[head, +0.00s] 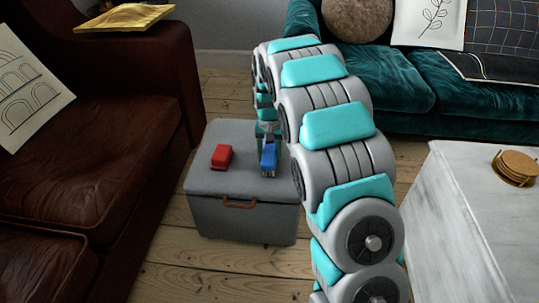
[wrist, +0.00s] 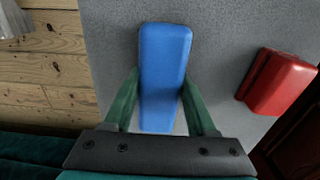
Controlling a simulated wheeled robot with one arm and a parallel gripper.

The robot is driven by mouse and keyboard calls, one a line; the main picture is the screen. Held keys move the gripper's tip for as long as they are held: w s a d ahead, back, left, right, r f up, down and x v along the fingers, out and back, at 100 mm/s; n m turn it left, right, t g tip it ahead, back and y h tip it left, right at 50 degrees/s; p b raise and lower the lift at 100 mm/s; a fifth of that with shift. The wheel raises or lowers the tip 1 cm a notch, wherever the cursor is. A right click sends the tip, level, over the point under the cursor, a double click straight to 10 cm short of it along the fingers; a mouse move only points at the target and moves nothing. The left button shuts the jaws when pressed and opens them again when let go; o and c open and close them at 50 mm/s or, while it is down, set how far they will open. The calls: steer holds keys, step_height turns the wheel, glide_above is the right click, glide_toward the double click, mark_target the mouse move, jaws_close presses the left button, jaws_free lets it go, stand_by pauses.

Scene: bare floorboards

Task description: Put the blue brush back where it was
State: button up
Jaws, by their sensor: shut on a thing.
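The blue brush (head: 269,158) is at the right part of the grey storage box's top (head: 240,183). It also shows in the wrist view (wrist: 164,75), lengthwise between my green fingers. My gripper (wrist: 160,100) is shut on it, one finger on each side. In the head view my gripper (head: 268,139) reaches the brush from behind. The brush is over the box top; I cannot tell whether it touches the surface. Its underside is hidden.
A red brush (head: 222,157) lies left of the blue one on the box top, and in the wrist view (wrist: 277,82) on the right. A brown leather sofa (head: 90,150) stands left, a teal sofa (head: 400,90) behind, a white table (head: 470,220) with coasters (head: 515,166) right.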

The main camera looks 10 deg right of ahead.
mark_target(270, 151)
steer(key=o, duration=1.3)
steer(key=shift+f, duration=0.1)
step_height(270, 151, up, 11)
steer(key=shift+f+p, duration=0.15)
steer(key=shift+p, duration=0.2)
steer(key=s+r, duration=0.5)
steer(key=s, duration=0.5)
steer(key=s+f+n, duration=0.1)
steer(key=s, duration=1)
steer(key=s+f+n+g, duration=0.1)
steer(key=s, duration=1)
steer(key=s+f+n, duration=0.1)
steer(key=s, duration=1)
steer(key=shift+s+f+n+g, duration=0.15)
steer(key=shift+s+n+g, duration=0.15)
steer(key=shift+g, duration=0.1)
